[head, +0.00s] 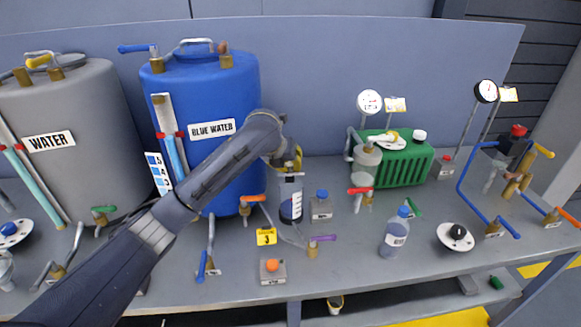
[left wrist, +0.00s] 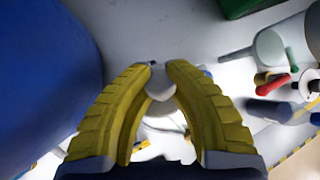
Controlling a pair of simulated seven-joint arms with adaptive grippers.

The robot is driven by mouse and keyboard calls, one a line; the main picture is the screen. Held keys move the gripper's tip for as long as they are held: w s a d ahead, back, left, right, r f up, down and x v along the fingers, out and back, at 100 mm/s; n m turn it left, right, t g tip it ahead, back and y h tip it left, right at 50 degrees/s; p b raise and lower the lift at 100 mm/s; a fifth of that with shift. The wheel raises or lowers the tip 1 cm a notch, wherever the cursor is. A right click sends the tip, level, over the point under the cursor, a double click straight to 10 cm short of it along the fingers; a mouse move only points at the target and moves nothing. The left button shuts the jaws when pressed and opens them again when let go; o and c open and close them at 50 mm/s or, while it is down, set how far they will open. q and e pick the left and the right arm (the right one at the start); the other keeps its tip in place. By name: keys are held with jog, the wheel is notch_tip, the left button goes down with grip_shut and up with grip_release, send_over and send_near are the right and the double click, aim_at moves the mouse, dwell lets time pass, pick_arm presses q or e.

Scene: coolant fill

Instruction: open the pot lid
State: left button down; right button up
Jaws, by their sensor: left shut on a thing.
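My left gripper (head: 291,161) points down over a clear cylindrical pot (head: 290,206) standing on the bench in front of the blue tank. In the left wrist view its yellow fingers (left wrist: 163,78) are closed around a small pale knob (left wrist: 160,86), which appears to belong to the pot lid. In the head view the gripper hides the knob and most of the lid; only a pale rim shows at the pot's top. I cannot tell whether the lid is seated or raised. My right gripper is not in view.
The blue tank (head: 226,95) stands close behind my left arm. A lidded glass jar (head: 364,168) and a green radiator block (head: 405,165) are to the right. A button box (head: 321,207) and a purple-handled valve (head: 318,241) stand near the pot. A labelled bottle (head: 395,236) stands farther right.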

pick_arm(q)
jog(key=shift+w+r, duration=0.1)
dwell(0.3)
jog(key=shift+d, duration=0.1)
jog(key=c, duration=1.1)
grip_release()
jog(key=shift+o, duration=0.2)
jog(key=v, duration=1.2)
jog(key=shift+w, duration=0.15)
jog(key=shift+r, duration=0.1)
jog(key=shift+c, duration=0.4)
